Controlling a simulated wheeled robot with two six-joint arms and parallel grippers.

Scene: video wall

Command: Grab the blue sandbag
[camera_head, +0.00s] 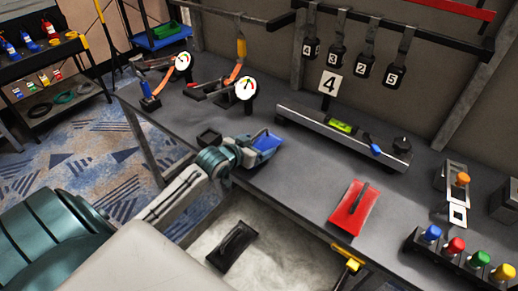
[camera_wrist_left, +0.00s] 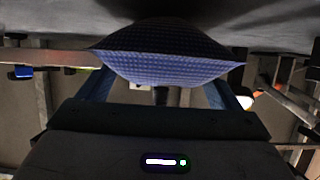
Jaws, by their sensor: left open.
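The blue sandbag (camera_head: 267,138) lies on the dark bench top, partly hidden behind my left gripper (camera_head: 262,149). In the left wrist view the bag (camera_wrist_left: 165,62) fills the space ahead of the palm, its woven blue surface wide across the picture. The left gripper's blue fingers (camera_wrist_left: 160,92) stand apart, one at each side of the bag. The jaws are open, and I cannot tell whether they touch the bag. My right gripper is in neither view.
A red sandbag (camera_head: 354,208) lies on the bench to the right. A black sandbag (camera_head: 232,247) lies on a pale surface below the bench's front edge. Dial gauges (camera_head: 245,89) and a rail with a level (camera_head: 345,136) stand behind. A button box (camera_head: 455,255) is at front right.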

